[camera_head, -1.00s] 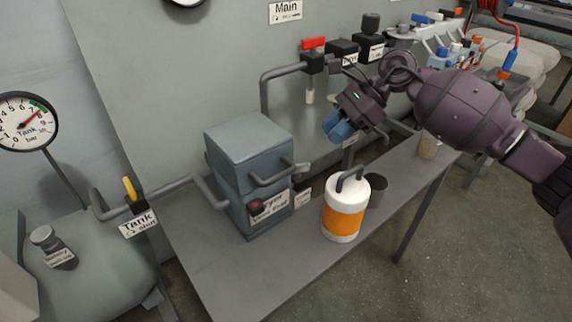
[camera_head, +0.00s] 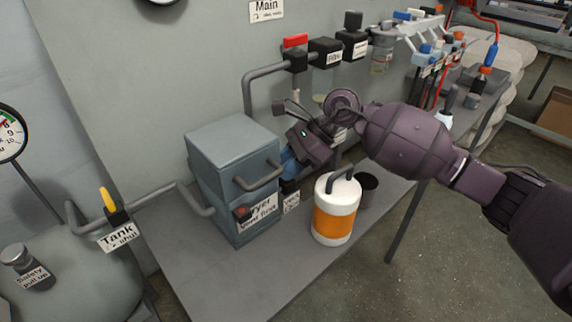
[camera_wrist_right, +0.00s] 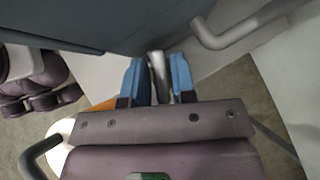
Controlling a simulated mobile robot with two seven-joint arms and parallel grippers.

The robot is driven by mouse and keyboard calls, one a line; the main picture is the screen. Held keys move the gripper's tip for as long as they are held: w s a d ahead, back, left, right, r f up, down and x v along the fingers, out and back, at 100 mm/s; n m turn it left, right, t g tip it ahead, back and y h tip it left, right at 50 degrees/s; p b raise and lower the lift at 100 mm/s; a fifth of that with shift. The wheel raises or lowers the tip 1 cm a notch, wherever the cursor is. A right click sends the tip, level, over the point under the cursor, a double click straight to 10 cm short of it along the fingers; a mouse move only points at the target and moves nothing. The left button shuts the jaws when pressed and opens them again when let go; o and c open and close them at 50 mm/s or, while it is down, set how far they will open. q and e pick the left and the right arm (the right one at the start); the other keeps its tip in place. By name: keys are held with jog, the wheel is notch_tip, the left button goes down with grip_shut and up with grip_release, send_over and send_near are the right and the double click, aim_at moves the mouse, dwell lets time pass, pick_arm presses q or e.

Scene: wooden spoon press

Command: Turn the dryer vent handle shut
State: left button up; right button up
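The grey dryer box (camera_head: 232,140) stands on the bench with a front handle bar, a red switch and a label. My right gripper (camera_head: 289,164) is close against the dryer's right side, blue fingers pointing down-left. In the right wrist view a short grey metal lever (camera_wrist_right: 158,75), apparently the dryer vent handle, stands between the two blue fingers (camera_wrist_right: 159,80). The fingers are apart, with small gaps on either side of the lever. In the head view the gripper hides this lever. A small white label (camera_head: 291,202) sits below it. My left gripper is not in view.
A white and orange canister (camera_head: 335,210) and a dark cup (camera_head: 367,187) stand on the bench right of the dryer. A red-handled valve (camera_head: 295,42) and pipe are on the wall behind. The bench's front left (camera_head: 200,275) is clear.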

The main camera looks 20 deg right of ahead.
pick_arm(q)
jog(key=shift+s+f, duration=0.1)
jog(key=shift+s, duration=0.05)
pick_arm(e)
jog(key=shift+c, duration=0.3)
grip_shut()
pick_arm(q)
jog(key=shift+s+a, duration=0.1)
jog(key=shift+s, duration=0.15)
pick_arm(e)
jog(key=shift+r, duration=0.1)
